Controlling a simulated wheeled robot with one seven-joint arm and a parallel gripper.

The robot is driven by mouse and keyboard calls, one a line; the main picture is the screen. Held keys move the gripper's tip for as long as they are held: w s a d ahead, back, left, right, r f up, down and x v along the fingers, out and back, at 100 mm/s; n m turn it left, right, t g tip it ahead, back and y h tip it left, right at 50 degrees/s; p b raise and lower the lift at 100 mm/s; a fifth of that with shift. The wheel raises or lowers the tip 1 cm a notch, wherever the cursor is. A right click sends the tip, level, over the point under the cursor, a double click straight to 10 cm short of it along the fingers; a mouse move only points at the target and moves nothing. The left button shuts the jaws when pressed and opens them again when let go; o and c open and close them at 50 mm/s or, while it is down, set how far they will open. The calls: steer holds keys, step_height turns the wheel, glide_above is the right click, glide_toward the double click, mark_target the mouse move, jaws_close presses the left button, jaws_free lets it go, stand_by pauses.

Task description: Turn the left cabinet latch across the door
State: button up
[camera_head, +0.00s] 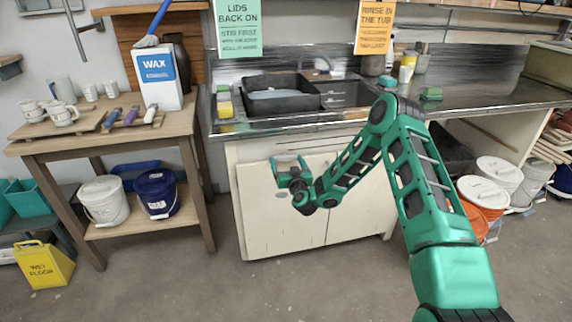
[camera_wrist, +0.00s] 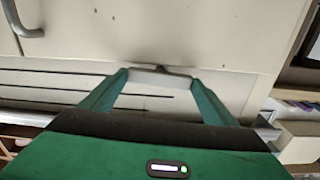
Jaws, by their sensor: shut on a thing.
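The cream sink cabinet (camera_head: 270,215) stands under the counter, with its left door in front of my arm. In the head view my gripper (camera_head: 286,164) is at the upper part of that door and hides the latch. In the wrist view my gripper (camera_wrist: 160,77) has its two green fingers against the ends of a small pale bar, the latch (camera_wrist: 160,79). A dark pivot piece shows at the bar's middle, against the door (camera_wrist: 230,35). Whether the bar lies across the door edge I cannot tell. A grey handle (camera_wrist: 30,30) is at the upper left.
The steel counter (camera_head: 350,115) juts above the cabinet. A wooden table (camera_head: 45,145) with buckets beneath stands to the left. A yellow wet-floor sign (camera_head: 45,265) is on the floor at left. Several buckets (camera_head: 485,190) stand at right. The floor before the cabinet is clear.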

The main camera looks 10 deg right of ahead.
steer(key=m, duration=0.8)
steer(key=shift+f+m, duration=0.1)
steer(key=shift+m, duration=0.2)
steer(key=m, duration=0.4)
steer(key=shift+d, duration=0.15)
steer(key=shift+f+m, duration=0.1)
steer(key=shift+m, duration=2.1)
steer(key=shift+d, duration=0.1)
steer(key=o, duration=1)
steer(key=shift+o, duration=0.2)
